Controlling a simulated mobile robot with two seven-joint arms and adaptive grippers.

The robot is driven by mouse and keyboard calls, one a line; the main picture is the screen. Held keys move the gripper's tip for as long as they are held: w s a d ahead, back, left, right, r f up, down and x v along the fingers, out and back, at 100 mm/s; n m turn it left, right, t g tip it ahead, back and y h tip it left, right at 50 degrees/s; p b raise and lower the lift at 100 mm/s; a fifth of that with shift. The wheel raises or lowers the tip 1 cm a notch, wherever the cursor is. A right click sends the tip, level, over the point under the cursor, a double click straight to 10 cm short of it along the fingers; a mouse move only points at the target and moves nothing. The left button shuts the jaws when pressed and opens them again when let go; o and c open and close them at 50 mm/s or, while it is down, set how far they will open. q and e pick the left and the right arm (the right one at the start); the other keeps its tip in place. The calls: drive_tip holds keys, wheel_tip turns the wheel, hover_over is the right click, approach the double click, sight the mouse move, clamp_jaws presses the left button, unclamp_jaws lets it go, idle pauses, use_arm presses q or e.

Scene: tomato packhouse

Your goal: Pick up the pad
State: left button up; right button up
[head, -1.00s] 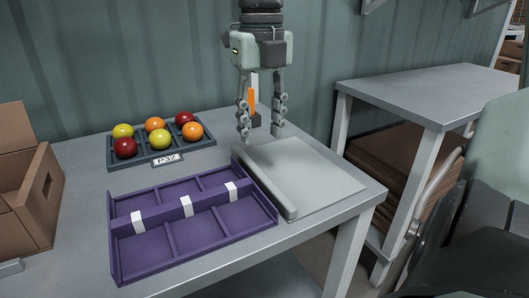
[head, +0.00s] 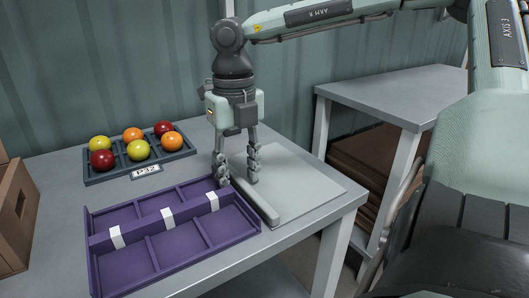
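A flat, light grey pad (head: 305,185) lies on the near table, with a raised bar (head: 263,205) along its left edge. My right gripper (head: 238,181) points down at the far end of this bar. It is open, with one finger to the left of the bar by the purple tray and the other to the right over the pad. I cannot tell whether either finger touches the bar. The gripper hides the pad's far left corner. My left gripper is not in view.
A purple divided tray (head: 203,241) with white bands stands close left of the pad. A dark tray (head: 106,178) labelled P32 holds several red, yellow and orange tomatoes. A cardboard box (head: 22,225) is at the left edge. Another table (head: 390,90) stands behind right.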

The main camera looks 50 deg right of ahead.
clamp_jaws()
drive_tip(key=shift+r, duration=0.1)
